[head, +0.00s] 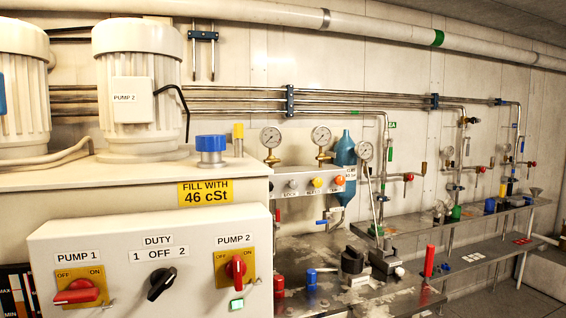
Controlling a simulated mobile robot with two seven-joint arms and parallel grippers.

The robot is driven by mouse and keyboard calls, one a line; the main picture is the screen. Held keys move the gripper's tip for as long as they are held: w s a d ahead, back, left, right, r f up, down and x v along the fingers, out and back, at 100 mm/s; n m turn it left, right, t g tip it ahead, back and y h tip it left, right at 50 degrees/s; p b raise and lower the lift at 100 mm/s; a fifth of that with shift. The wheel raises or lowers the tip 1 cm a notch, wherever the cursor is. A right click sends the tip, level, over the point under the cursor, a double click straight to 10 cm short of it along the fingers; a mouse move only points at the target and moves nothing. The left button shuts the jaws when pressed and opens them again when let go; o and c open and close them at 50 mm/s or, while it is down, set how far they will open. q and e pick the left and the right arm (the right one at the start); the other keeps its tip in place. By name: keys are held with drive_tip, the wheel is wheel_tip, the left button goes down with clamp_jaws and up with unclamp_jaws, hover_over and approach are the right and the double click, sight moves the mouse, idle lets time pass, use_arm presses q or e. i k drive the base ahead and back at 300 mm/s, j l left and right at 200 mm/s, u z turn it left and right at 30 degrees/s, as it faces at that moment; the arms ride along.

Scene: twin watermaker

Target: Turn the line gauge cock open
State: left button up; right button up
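Round pressure gauges show in the head view: one at the left (271,137), one beside it (320,136), one further right (364,151) with a pale hose below it. A smaller far gauge (448,151) hangs on the wall. A red-handled cock (408,177) sits on a horizontal branch pipe right of the third gauge. More small red handles show further along the wall. I cannot tell which one is the line gauge cock, nor its handle position. Neither of my grippers is in view.
A control box (150,262) with rotary switches fills the near left, below two pump motors, one labelled PUMP 2 (139,95). Floor shows at the lower right.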

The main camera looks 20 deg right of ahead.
sight(271, 160)
drive_tip(key=i+l, duration=0.1)
drive_tip(key=l, duration=0.3)
drive_tip(key=i+l, duration=0.15)
drive_tip(key=l, duration=0.25)
drive_tip(key=i+l, duration=0.1)
drive_tip(key=l, duration=0.3)
drive_tip(key=i+l+z, duration=0.1)
drive_tip(key=l, duration=0.3)
drive_tip(key=i+l, duration=0.15)
drive_tip(key=l, duration=0.25)
drive_tip(key=i+l, duration=0.15)
drive_tip(key=l, duration=0.25)
drive_tip(key=i+l, duration=0.1)
drive_tip(key=l, duration=0.3)
drive_tip(key=i+l, duration=0.15)
drive_tip(key=l, duration=0.2)
drive_tip(key=z, duration=0.05)
